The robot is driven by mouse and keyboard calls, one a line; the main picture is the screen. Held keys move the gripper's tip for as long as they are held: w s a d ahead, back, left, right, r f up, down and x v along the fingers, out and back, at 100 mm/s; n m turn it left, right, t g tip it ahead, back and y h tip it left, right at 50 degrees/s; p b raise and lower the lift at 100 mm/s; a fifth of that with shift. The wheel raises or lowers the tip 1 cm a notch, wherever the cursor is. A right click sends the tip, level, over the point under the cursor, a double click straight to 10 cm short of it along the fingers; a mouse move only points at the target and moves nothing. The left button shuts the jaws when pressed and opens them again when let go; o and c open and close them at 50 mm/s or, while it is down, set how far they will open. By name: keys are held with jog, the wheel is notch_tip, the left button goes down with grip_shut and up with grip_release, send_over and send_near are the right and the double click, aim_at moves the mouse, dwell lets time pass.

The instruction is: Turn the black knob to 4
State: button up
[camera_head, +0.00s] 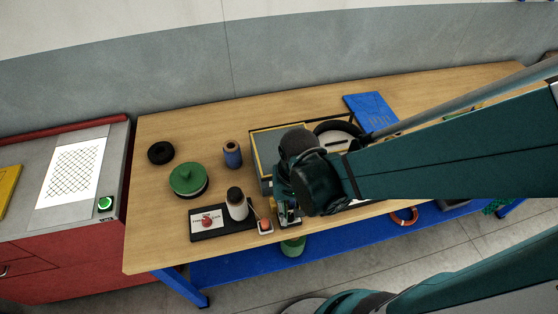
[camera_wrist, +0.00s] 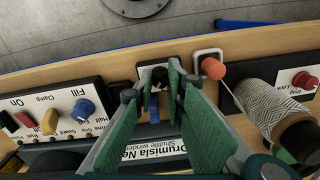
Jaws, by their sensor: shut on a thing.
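The black knob (camera_wrist: 159,77) sits on a small white plate at the table edge in the wrist view, partly hidden by my fingers. Its scale and the number it points at cannot be read. My gripper (camera_wrist: 161,72) has its two green fingers on either side of the knob, shut on it. In the head view my gripper (camera_head: 288,212) is over the front of the machine on the table, and the knob is hidden there.
A panel (camera_wrist: 50,108) with a blue knob (camera_wrist: 82,111) and coloured switches is left of my fingers. A white plate with an orange-red button (camera_wrist: 213,68) and a thread cone (camera_wrist: 268,105) are close on the right. The wooden table (camera_head: 160,225) is clear at its front left.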

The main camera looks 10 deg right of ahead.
aim_at(292, 214)
jog(key=shift+m, duration=0.6)
jog(key=o, duration=0.9)
jog(key=shift+r, duration=0.2)
jog(key=shift+d+r, duration=0.1)
jog(key=shift+r, duration=5.7)
jog(key=shift+d+r, duration=0.1)
